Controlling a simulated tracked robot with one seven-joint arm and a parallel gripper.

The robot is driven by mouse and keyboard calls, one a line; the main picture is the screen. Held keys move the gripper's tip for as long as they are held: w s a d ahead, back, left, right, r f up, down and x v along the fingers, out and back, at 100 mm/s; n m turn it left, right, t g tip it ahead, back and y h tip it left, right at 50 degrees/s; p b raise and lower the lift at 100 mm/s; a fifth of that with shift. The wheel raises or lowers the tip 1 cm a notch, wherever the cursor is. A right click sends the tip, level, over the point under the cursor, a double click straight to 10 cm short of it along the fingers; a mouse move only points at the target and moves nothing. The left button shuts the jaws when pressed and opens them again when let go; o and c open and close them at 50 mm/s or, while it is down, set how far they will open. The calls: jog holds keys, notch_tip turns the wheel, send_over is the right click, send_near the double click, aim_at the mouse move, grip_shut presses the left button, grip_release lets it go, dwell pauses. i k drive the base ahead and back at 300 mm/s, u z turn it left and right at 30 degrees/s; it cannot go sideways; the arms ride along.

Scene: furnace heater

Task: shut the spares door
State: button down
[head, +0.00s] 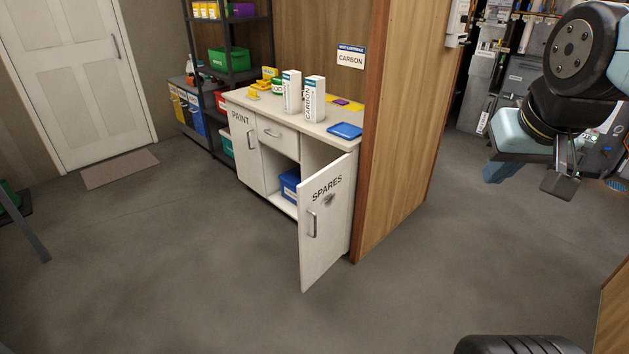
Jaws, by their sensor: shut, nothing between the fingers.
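The spares door (328,230) is a white panel lettered SPARES, with a metal handle (311,224) and a dark smudge under the lettering. It stands wide open, swung out from the right end of the white cabinet (243,160) towards me. Behind it, a blue bin (290,184) sits inside the open compartment; the door hides part of the interior. My gripper (562,188) is at the right of the view, under my arm, shut and empty. It is well apart from the door, to the right of the wooden partition.
A wooden partition (398,150) stands against the cabinet's right end. Cartons (314,98) and a blue tray (345,131) are on the worktop. The paint door (246,150) is shut. A dark shelf rack (231,60) stands at the left. The floor (200,270) in front is clear.

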aim_at(322, 199)
jog(key=z, duration=0.1)
jog(key=i, duration=1)
jog(key=u, duration=0.1)
